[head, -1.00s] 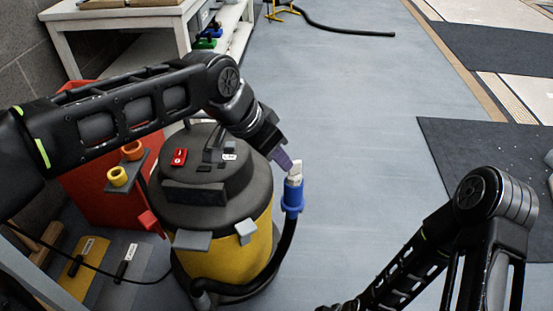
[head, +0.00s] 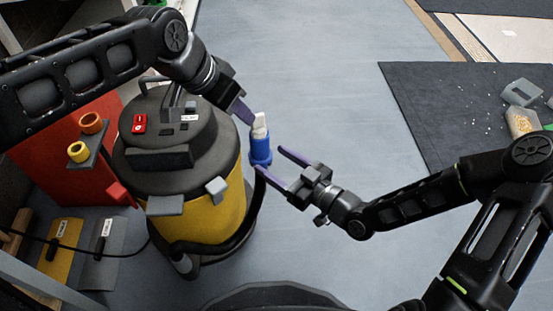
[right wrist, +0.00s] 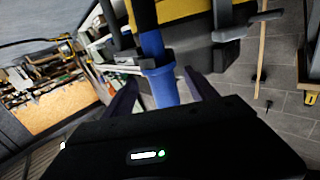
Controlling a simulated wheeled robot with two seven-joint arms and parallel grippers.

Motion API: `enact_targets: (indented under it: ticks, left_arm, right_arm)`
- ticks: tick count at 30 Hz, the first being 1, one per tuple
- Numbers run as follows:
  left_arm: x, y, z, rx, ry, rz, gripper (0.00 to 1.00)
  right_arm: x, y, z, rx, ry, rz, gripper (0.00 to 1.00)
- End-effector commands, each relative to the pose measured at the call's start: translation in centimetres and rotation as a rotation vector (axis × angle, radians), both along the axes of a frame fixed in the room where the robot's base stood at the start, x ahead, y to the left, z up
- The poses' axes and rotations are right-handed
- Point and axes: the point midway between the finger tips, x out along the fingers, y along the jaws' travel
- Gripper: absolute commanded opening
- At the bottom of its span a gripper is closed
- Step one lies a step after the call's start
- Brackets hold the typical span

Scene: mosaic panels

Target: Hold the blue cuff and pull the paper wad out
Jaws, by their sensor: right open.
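The blue cuff (head: 260,150) is at the upright end of a black hose in the head view; it also shows in the right wrist view (right wrist: 158,78). The white paper wad (head: 260,122) sticks up out of its top. My left gripper (head: 249,114) is at the wad's left side, seen nearly edge-on, so its grip on the wad is unclear. My right gripper (head: 269,160) is open, with its fingertips close to the cuff's lower right. In the right wrist view the cuff stands between its two fingers (right wrist: 160,92), with gaps visible.
A yellow and black vacuum (head: 205,218) stands just left of the cuff, its hose (head: 250,215) curving around the front. A red panel (head: 70,160) with small cups is further left. A dark mat (head: 425,110) with debris and a tipped container (head: 521,122) lies right. Grey floor between is clear.

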Motion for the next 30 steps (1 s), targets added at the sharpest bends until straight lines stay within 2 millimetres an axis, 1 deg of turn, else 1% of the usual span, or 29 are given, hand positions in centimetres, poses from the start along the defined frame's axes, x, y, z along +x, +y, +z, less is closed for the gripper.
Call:
enact_targets:
  ticks: [1,3,12,16,20,30]
  left_arm:
    - [0.0,0.0,0.0,0.000,0.000,0.000,0.36]
    - [0.0,0.0,0.0,0.000,0.000,0.000,0.36]
    - [0.0,0.0,0.0,0.000,0.000,0.000,0.36]
    - [0.0,0.0,0.0,0.000,0.000,0.000,0.36]
    - [0.0,0.0,0.0,0.000,0.000,0.000,0.36]
    - [0.0,0.0,0.0,0.000,0.000,0.000,0.36]
  right_arm:
    - [0.0,-0.1,0.6,0.001,-0.025,0.002,0.66]
    - [0.0,-0.1,0.9,0.003,-0.042,0.005,0.66]
    - [0.0,0.0,0.9,0.003,-0.041,0.006,0.66]
    - [0.4,0.4,0.9,0.003,-0.041,0.008,0.66]
    - [1.3,1.4,0.9,0.003,-0.040,0.009,0.66]
    - [4.7,4.7,0.9,0.004,-0.039,0.007,0.66]
